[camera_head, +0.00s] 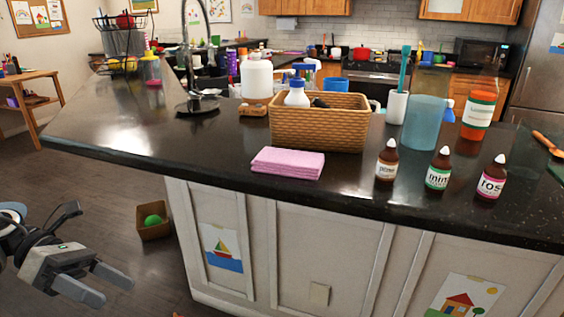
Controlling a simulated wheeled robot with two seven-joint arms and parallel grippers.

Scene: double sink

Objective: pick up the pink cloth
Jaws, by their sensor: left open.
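The folded pink cloth (287,163) lies flat near the front edge of the dark countertop (130,136), in front of the wicker basket. My left gripper (104,284) is at the lower left, over the floor, below the counter's height and well to the left of the cloth. Its two fingers are apart and nothing shows between them. My right gripper does not show.
A wicker basket (320,126) with a white bottle stands right behind the cloth. Three small dropper bottles (387,161) stand to its right. A blue tumbler (424,124) and an orange bottle (478,114) are farther back. The counter left of the cloth is clear.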

